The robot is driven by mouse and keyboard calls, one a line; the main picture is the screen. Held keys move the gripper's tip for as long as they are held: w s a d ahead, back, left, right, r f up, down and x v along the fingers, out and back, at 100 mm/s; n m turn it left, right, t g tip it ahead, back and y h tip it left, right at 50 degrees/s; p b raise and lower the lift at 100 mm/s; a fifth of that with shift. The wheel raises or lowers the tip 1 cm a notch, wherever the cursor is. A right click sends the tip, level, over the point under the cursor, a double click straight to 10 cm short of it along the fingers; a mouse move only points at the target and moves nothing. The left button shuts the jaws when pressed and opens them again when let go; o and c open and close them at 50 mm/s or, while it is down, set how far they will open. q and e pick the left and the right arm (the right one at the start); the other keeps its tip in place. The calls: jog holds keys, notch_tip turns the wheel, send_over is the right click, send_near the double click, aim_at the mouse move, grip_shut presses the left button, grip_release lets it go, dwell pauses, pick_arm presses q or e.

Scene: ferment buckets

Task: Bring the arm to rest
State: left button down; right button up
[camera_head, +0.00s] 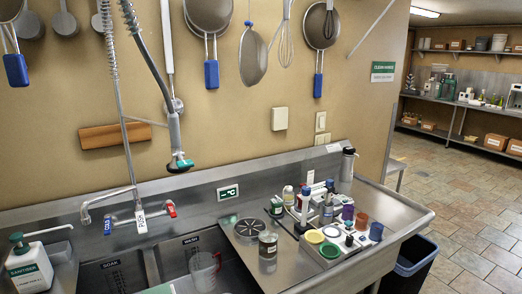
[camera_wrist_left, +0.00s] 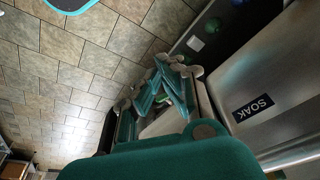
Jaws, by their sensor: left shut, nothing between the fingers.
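My left gripper (camera_wrist_left: 166,72) shows in the left wrist view, its teal fingers closed together with nothing between them. Behind it is the tiled floor (camera_wrist_left: 85,45), and to its right is a steel sink surface (camera_wrist_left: 285,75) with a black SOAK label (camera_wrist_left: 253,108). I see no contact between the fingers and the sink. Neither arm shows in the head view, and my right gripper is in neither view.
The head view shows the steel sink (camera_head: 95,222) with a clear jug (camera_head: 204,270), a sanitizer bottle (camera_head: 30,266) and a hanging spray hose (camera_head: 175,135). Several bottles and cups crowd the right drainboard (camera_head: 400,215). A dark bin (camera_head: 410,262) stands right of it. Floor beyond is clear.

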pick_arm(q)
notch_tip(320, 180, down, 16)
jog(key=s+r+b, duration=0.1)
jog(key=s+b, duration=0.1)
jog(key=s, duration=0.1)
jog(key=s+a+f+g+b, duration=0.1)
jog(key=s+f+b, duration=0.1)
jog(key=s+f, duration=0.6)
jog(key=s+a+f+g+b, duration=0.1)
jog(key=s+a+f+b, duration=0.1)
jog(key=s+f, duration=0.6)
notch_tip(320, 180, down, 7)
jog(key=shift+s+a+r, duration=0.15)
jog(key=shift+s+r, duration=0.05)
jog(key=shift+s, duration=0.15)
